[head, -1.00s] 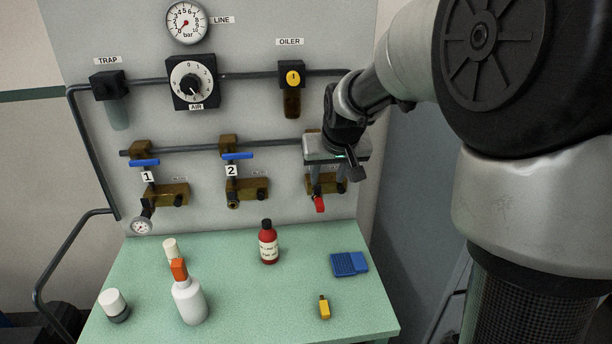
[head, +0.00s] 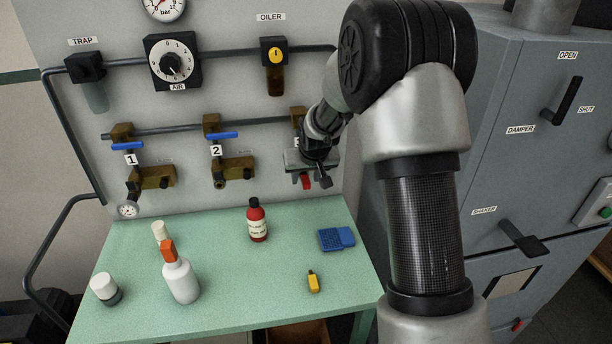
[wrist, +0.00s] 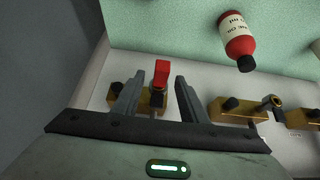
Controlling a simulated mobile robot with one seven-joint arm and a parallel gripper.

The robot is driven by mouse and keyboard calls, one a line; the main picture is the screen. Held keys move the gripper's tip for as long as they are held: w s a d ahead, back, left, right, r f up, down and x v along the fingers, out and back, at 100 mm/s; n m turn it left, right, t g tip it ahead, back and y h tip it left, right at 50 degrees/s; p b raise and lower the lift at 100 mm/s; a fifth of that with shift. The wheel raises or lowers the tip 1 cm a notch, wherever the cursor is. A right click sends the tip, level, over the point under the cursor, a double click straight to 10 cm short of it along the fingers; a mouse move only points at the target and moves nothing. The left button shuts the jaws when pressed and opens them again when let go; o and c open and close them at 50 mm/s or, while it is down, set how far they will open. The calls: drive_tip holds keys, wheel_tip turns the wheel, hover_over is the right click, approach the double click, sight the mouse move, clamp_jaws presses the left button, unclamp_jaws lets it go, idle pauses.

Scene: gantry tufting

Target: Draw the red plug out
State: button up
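The red plug (head: 306,182) sits at the third brass outlet, low on the right of the wall panel. In the wrist view the red plug (wrist: 162,73) shows just ahead of the brass block (wrist: 152,98). My gripper (wrist: 161,84) is open, with one finger to each side of the plug and a visible gap on the right. In the head view my gripper (head: 308,174) is over the third outlet and hides most of it. I cannot tell whether a finger touches the plug.
Outlets 1 (head: 152,177) and 2 (head: 234,170) are to the left. A grey cabinet (head: 480,150) stands right.

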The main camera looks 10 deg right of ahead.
sight(307, 187)
drive_tip(key=shift+c, duration=0.3)
clamp_jaws()
drive_tip(key=shift+s, duration=0.15)
drive_tip(key=shift+s+b, duration=0.75)
drive_tip(key=shift+s, duration=0.7)
